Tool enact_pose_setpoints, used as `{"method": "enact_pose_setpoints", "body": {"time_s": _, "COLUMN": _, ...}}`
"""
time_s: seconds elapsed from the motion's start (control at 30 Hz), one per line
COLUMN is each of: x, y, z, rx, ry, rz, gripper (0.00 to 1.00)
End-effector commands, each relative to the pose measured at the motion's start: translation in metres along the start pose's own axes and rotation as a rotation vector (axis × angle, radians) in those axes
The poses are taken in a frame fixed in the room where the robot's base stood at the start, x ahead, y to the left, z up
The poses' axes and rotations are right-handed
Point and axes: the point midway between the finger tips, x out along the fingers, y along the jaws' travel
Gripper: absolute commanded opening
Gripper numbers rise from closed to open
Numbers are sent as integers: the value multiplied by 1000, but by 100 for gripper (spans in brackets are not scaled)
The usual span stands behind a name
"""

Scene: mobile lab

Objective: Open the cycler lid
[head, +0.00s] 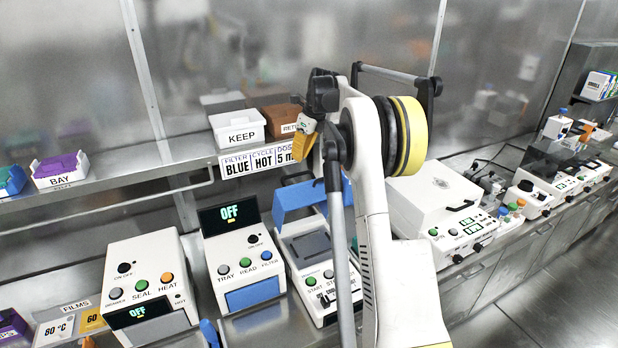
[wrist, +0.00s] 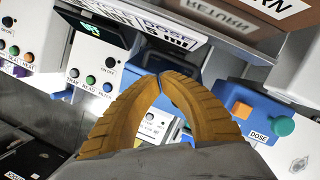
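The cycler appears to be the white machine (head: 329,297) with START buttons, in the middle of the bench in the head view. Its blue lid (head: 293,200) looks raised and tilted at the back, above a grey plate (head: 311,245); my arm hides its right part. My gripper (head: 302,150) is above the lid, in front of the shelf labels. In the wrist view its orange fingers (wrist: 162,77) meet at the tips with nothing visible between them. Blue lid surface (wrist: 170,62) shows behind the tips; I cannot tell whether they touch it.
A reader (head: 242,255) and a sealer (head: 148,285) stand to the left. A large white machine (head: 435,205) stands to the right. The shelf above holds a KEEP box (head: 237,127). A blue DOSE device (wrist: 235,95) is near the fingers in the wrist view.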

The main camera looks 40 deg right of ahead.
Motion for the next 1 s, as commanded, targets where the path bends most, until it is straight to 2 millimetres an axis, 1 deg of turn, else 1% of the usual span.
{"method": "enact_pose_setpoints", "body": {"time_s": 0.03, "x": 16, "y": 2, "z": -16, "rx": -14, "ry": -67, "rz": -12, "gripper": 0}}
{"method": "enact_pose_setpoints", "body": {"time_s": 0.07, "x": 24, "y": 4, "z": -23, "rx": -24, "ry": -117, "rz": -22, "gripper": 0}}
{"method": "enact_pose_setpoints", "body": {"time_s": 0.1, "x": 33, "y": 6, "z": -35, "rx": -29, "ry": -188, "rz": -41, "gripper": 0}}
{"method": "enact_pose_setpoints", "body": {"time_s": 0.17, "x": 44, "y": 9, "z": -56, "rx": -16, "ry": -297, "rz": -76, "gripper": 0}}
{"method": "enact_pose_setpoints", "body": {"time_s": 0.23, "x": 51, "y": 11, "z": -79, "rx": 21, "ry": -407, "rz": -117, "gripper": 0}}
{"method": "enact_pose_setpoints", "body": {"time_s": 0.37, "x": 54, "y": 21, "z": -126, "rx": 116, "ry": -588, "rz": -201, "gripper": 0}}
{"method": "enact_pose_setpoints", "body": {"time_s": 0.4, "x": 52, "y": 26, "z": -142, "rx": 148, "ry": -642, "rz": -231, "gripper": 0}}
{"method": "enact_pose_setpoints", "body": {"time_s": 0.5, "x": 43, "y": 41, "z": -174, "rx": 220, "ry": -752, "rz": -299, "gripper": 0}}
{"method": "enact_pose_setpoints", "body": {"time_s": 0.6, "x": 34, "y": 53, "z": -195, "rx": 268, "ry": -819, "rz": -345, "gripper": 0}}
{"method": "enact_pose_setpoints", "body": {"time_s": 0.7, "x": 29, "y": 58, "z": -204, "rx": 293, "ry": -851, "rz": -368, "gripper": 0}}
{"method": "enact_pose_setpoints", "body": {"time_s": 0.77, "x": 29, "y": 59, "z": -204, "rx": 297, "ry": -857, "rz": -372, "gripper": 0}}
{"method": "enact_pose_setpoints", "body": {"time_s": 0.87, "x": 35, "y": 55, "z": -197, "rx": 296, "ry": -859, "rz": -372, "gripper": 0}}
{"method": "enact_pose_setpoints", "body": {"time_s": 1.0, "x": 51, "y": 44, "z": -179, "rx": 294, "ry": -858, "rz": -370, "gripper": 0}}
